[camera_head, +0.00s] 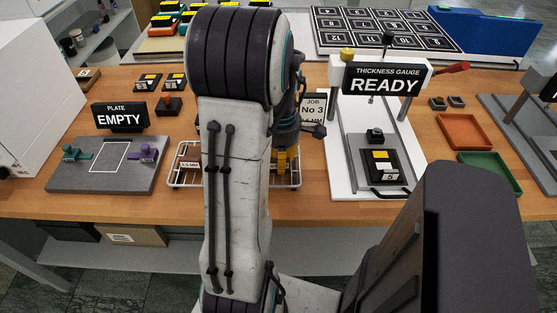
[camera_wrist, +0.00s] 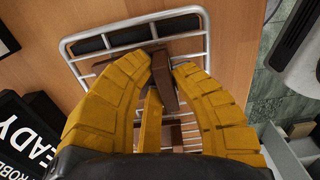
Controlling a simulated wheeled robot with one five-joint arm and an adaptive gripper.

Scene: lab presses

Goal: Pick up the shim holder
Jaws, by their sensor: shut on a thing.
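My gripper (camera_wrist: 166,68) shows in the wrist view with its two yellow fingers closed around a dark brown block, which appears to be the shim holder (camera_wrist: 165,88). The holder is between the fingertips, over the wire rack (camera_wrist: 222,38); I cannot tell if it still touches the rack. In the head view my gripper (camera_head: 287,168) points down at the right end of the same rack (camera_head: 180,186), and my arm hides the middle of the rack and most of the holder. A holder labelled 1.5 mm (camera_head: 188,166) stands at the rack's left end.
The thickness gauge (camera_head: 387,80), marked READY, stands right of the rack. A grey plate fixture (camera_head: 108,180) with an EMPTY sign (camera_head: 119,116) is on the left. Orange (camera_head: 465,131) and green (camera_head: 489,172) trays lie at the right. Some bare wood lies between the plate fixture and rack.

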